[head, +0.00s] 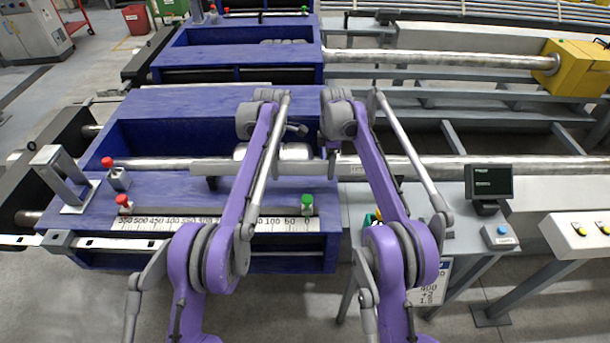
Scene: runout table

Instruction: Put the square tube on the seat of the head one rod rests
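No piece is plainly a loose square tube. A long pale bar (220,164) runs across the blue head from a red knob (107,162) and passes behind my arms; I cannot tell whether it is square or round. A thicker steel bar (410,166) continues on the right. My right gripper (332,158) points down at the bar near the head's right edge; its dark fingers show narrowly and their opening is unclear. My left gripper (301,131) is mostly hidden behind its own wrist, above a grey cylinder (290,152). The rod rests' seat cannot be made out.
A white scale (170,222) with a dark rod (265,211), red knob (124,202) and green knob (307,200) lies in front. A grey bracket (62,178) stands left. A monitor (488,182) and button box (499,235) stand right. A yellow machine (577,68) is behind.

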